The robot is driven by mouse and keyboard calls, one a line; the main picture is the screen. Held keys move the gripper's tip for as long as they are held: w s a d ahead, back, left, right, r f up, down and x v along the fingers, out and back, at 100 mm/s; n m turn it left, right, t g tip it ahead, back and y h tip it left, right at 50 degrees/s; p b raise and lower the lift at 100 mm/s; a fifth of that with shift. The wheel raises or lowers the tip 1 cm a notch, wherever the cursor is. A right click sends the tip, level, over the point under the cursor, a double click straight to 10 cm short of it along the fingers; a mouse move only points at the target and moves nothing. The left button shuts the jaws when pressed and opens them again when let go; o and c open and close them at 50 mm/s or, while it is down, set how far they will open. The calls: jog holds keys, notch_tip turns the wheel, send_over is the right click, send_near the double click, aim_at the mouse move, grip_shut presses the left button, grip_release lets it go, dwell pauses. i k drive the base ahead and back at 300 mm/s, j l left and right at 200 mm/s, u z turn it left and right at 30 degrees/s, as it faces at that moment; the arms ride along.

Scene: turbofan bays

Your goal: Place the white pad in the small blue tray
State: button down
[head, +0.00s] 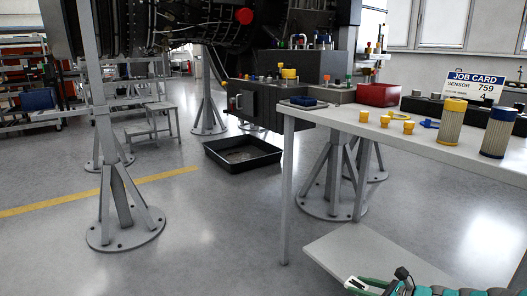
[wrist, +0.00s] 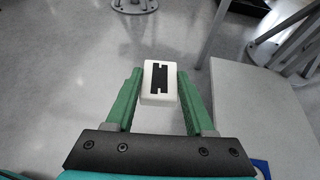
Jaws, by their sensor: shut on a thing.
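My gripper (wrist: 159,74) is shut on the white pad (wrist: 147,88), a small block with a black H-like mark on top, held between the two green fingers. In the head view my gripper (head: 369,286) is at the bottom edge, below the table top and by the low shelf, with a bit of the pad (head: 354,283) showing. A small dark blue tray-like thing (head: 303,102) lies on the far left end of the table, well away from my gripper; its inside is hard to make out.
The white table (head: 350,117) bears a red box (head: 378,95), yellow caps (head: 408,126), two filters (head: 451,122) and a job card (head: 474,86). A black drip tray (head: 242,153) and grey stands are on the floor. Open floor lies left.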

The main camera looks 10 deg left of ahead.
aim_at(302, 104)
jog(key=i+j+u, duration=0.4)
jog(key=i+j, duration=0.25)
jog(key=j, duration=0.3)
jog(key=i+j+u, duration=0.4)
jog(key=i+j, duration=0.35)
